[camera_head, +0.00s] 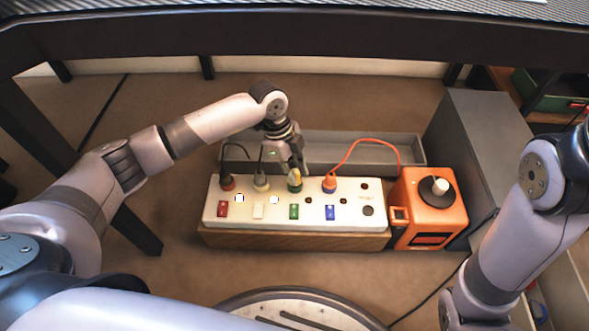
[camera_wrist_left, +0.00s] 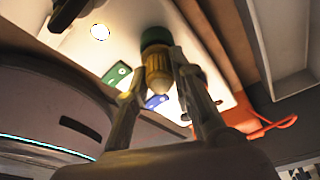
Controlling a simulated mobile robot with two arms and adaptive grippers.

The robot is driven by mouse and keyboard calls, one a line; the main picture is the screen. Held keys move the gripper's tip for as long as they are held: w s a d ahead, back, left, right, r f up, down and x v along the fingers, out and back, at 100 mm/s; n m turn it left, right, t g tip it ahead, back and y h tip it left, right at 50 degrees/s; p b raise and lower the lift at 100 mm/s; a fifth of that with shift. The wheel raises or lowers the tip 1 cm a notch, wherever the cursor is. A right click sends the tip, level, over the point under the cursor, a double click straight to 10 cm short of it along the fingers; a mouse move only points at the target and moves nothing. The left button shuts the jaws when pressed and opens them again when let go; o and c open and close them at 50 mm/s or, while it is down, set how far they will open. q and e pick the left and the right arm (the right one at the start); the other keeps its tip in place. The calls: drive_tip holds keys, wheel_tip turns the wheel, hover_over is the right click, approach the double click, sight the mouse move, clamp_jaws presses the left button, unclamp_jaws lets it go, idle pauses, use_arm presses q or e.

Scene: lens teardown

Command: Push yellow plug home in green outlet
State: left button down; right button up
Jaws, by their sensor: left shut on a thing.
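The yellow plug (camera_head: 296,186) is upright at the green outlet, third from the left on the white power strip (camera_head: 232,211). In the left wrist view, the yellow plug (camera_wrist_left: 158,75) meets the green ring of the outlet (camera_wrist_left: 155,37). How deep it sits cannot be told. My left gripper (camera_head: 292,168) comes down from above and behind the strip. In the left wrist view, its two fingers (camera_wrist_left: 161,72) are on either side of the plug, shut on it. My right arm shows at the right edge; its gripper is out of view.
An orange box with a knob (camera_head: 447,213) stands right of the strip. A grey tray (camera_head: 385,153) lies behind it.

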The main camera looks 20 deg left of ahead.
use_arm(q)
drive_tip(key=shift+f, duration=0.55)
drive_tip(key=c, duration=1.3)
unclamp_jaws()
drive_tip(key=shift+r, duration=0.15)
drive_tip(key=v, duration=1.1)
drive_tip(key=shift+a+r, duration=0.1)
drive_tip(key=shift+r, duration=0.25)
drive_tip(key=shift+s, duration=0.1)
